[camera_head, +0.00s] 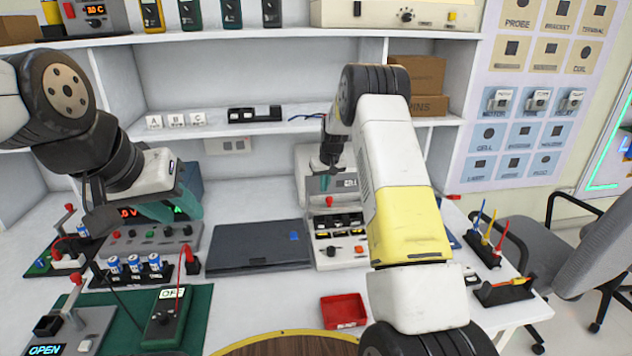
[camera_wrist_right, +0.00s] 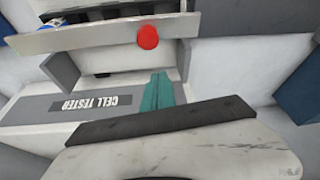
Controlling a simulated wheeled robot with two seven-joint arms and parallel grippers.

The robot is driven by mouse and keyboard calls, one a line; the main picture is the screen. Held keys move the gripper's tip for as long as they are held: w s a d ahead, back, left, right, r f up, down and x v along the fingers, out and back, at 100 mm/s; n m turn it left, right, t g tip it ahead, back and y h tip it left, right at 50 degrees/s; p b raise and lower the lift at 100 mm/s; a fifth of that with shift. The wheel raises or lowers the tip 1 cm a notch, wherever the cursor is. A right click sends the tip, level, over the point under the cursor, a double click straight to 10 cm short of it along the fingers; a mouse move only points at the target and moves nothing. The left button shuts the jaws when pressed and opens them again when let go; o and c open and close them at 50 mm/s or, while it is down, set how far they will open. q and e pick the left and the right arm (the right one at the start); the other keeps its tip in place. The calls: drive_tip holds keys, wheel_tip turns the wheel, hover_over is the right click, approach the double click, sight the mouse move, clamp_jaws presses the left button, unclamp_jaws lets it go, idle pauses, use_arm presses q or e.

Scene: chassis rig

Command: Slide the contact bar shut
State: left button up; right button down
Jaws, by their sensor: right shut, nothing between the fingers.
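The cell tester (camera_head: 330,250) stands at the back middle of the bench; its printed label shows in the right wrist view (camera_wrist_right: 92,104). A pale metal bar (camera_wrist_right: 90,38) with a red knob (camera_wrist_right: 148,37) crosses it, apparently the contact bar; the knob also shows in the head view (camera_head: 328,201). My right gripper (camera_wrist_right: 158,90) is shut and empty, its teal fingers pointing towards the bar just beside the knob. I cannot tell whether they touch. In the head view my right gripper (camera_head: 326,178) is over the tester's back part. My left gripper (camera_head: 168,210) hovers by the power supply; its finger gap is unclear.
A closed dark laptop (camera_head: 258,257) lies left of the tester. A red tray (camera_head: 343,311) sits in front. Several blue-white cells (camera_head: 134,264) stand in a rack at left, near a green multimeter (camera_head: 166,318). Screwdrivers in a holder (camera_head: 482,247) stand at right.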

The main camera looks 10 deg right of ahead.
drive_tip(key=v, duration=1)
drive_tip(key=shift+w+r, duration=0.1)
drive_tip(key=s+a+r+t+y, duration=0.1)
drive_tip(key=s+a+r, duration=0.1)
drive_tip(key=s+r, duration=1.65)
drive_tip(key=s+a+f+m+t, duration=0.1)
drive_tip(key=s+f, duration=0.1)
drive_tip(key=s, duration=2.3)
drive_tip(key=shift+a+y, duration=0.3)
drive_tip(key=shift+a, duration=0.1)
drive_tip(key=c, duration=2.1)
unclamp_jaws()
drive_tip(key=shift+f, duration=0.1)
